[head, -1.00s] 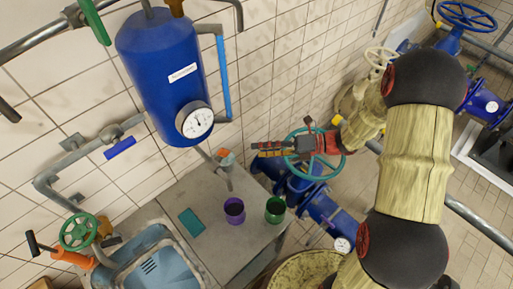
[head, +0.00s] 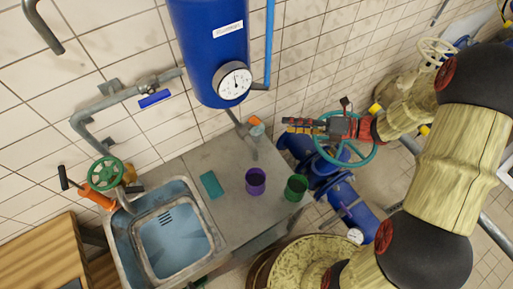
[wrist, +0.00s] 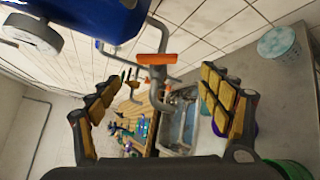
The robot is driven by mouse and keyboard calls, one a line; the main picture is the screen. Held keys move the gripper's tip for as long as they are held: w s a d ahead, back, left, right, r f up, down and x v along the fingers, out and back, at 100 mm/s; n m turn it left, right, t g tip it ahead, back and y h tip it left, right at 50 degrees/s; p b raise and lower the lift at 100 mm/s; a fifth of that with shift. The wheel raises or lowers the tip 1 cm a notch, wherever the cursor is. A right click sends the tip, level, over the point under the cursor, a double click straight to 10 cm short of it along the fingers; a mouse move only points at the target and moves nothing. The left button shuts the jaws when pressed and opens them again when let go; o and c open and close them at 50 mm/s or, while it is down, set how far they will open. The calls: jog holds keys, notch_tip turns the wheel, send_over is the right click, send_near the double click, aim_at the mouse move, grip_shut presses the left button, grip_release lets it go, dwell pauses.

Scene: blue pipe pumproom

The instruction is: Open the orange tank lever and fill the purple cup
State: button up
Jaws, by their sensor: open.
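The orange lever (wrist: 165,58) sits across the grey outlet pipe (wrist: 151,38) of the blue tank (head: 212,55). In the wrist view it is ahead of my gripper (wrist: 170,80), between the two open fingers in the picture but beyond the tips. In the head view my gripper (head: 285,124) points left toward the pipe, empty. A small orange piece (head: 256,120) shows beside the pipe there; I cannot tell if it is the lever. The purple cup (head: 255,181) stands upright on the counter below and right of the outlet, and is mostly hidden behind a finger in the wrist view.
A green cup (head: 297,188) stands right of the purple one. A sink (head: 170,240) is further left. A teal handwheel (head: 372,150) and blue pipework are close to my wrist.

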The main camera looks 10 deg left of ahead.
aim_at(259, 120)
jog(key=shift+r+b+x, duration=0.2)
jog(key=shift+b+x, duration=2.3)
jog(key=shift+x, duration=0.35)
jog(key=shift+r+b+x, duration=0.15)
jog(key=shift+b+x, duration=2.35)
jog(key=shift+x, duration=0.35)
jog(key=shift+c, duration=0.2)
jog(key=c, duration=1.1)
jog(key=shift+c, duration=0.2)
